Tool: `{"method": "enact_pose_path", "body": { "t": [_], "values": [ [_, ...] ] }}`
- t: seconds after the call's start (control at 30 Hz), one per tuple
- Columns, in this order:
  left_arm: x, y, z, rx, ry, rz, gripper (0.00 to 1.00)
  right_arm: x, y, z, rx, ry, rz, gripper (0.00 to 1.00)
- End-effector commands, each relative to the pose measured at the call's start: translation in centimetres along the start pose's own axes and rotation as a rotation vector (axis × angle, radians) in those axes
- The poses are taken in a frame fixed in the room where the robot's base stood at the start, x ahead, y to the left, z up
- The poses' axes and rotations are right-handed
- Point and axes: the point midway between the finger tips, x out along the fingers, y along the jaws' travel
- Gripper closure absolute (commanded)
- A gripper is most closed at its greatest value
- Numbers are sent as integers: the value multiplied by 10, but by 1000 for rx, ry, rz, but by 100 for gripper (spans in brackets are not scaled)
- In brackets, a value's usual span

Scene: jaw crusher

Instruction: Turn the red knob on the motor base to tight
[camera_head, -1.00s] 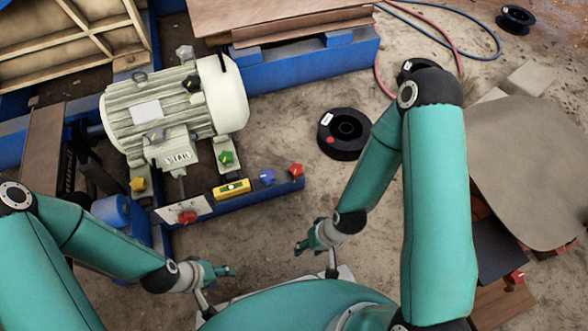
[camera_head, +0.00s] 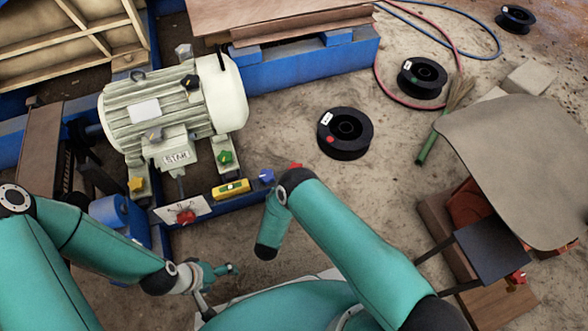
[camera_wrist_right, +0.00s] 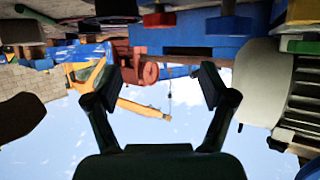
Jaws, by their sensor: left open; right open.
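In the wrist view a red knob (camera_wrist_right: 159,19) shows at the top, beyond the fingers. A second red knob (camera_head: 186,216) is on a white marked plate left on the base. My left gripper (camera_head: 222,271) is open and empty, below the base.
A blue knob (camera_head: 266,176) and yellow level (camera_head: 231,188) are beside the red knob; the blue knob also shows in the wrist view (camera_wrist_right: 228,23). Green (camera_head: 225,157) and yellow (camera_head: 136,184) knobs are at the motor (camera_head: 175,105). A black spool (camera_head: 345,134) lies on sandy ground.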

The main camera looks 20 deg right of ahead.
Motion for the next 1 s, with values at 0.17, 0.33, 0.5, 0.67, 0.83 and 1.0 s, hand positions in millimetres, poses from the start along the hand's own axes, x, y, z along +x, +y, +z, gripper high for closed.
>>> {"method": "enact_pose_path", "body": {
  "t": [0.17,0.33,0.5,0.67,0.83,1.0],
  "values": [
    [13,-5,0,0,0,0,16,28,2,3,4,0,4,18],
    [28,-10,0,0,0,0,16,64,1,4,5,1,3,18],
    [44,-16,0,0,0,0,16,101,1,5,4,0,1,18],
    [57,-21,0,0,0,0,16,132,0,4,3,0,0,18],
    [66,-24,0,0,0,0,16,153,0,2,2,-1,-1,18],
    [69,-25,0,0,0,0,16,161,0,1,1,-3,-3,18]
  ]
}}
